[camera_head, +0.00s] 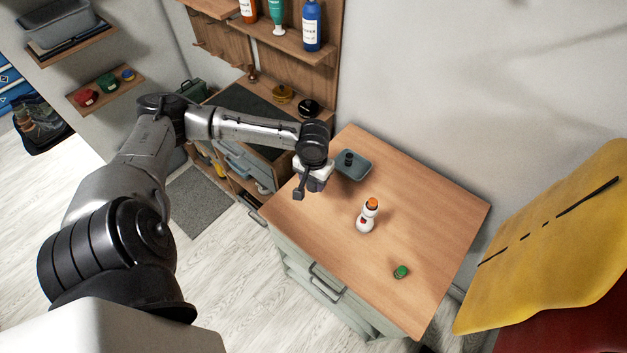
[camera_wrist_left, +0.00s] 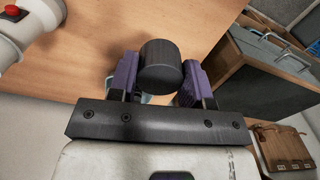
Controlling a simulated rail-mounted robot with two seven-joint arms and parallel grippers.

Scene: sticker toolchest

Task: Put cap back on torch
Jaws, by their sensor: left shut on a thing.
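The white torch (camera_head: 364,221) stands on the wooden top of a chest, with an orange upper end and a red button on its side. Part of its white body shows in the upper left corner of the left wrist view (camera_wrist_left: 30,22). My left gripper (camera_head: 300,188) is above the left part of the chest top, apart from the torch and to its left. In the left wrist view, its purple fingers (camera_wrist_left: 160,80) are shut on a black cylindrical cap (camera_wrist_left: 160,62). My right gripper is not in view.
A grey-blue tray (camera_head: 361,174) with a black item (camera_head: 348,158) in it is at the chest's back edge. A small green object (camera_head: 401,272) lies near the front right. The wooden top (camera_head: 440,215) is clear around the torch. A wall is behind it.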

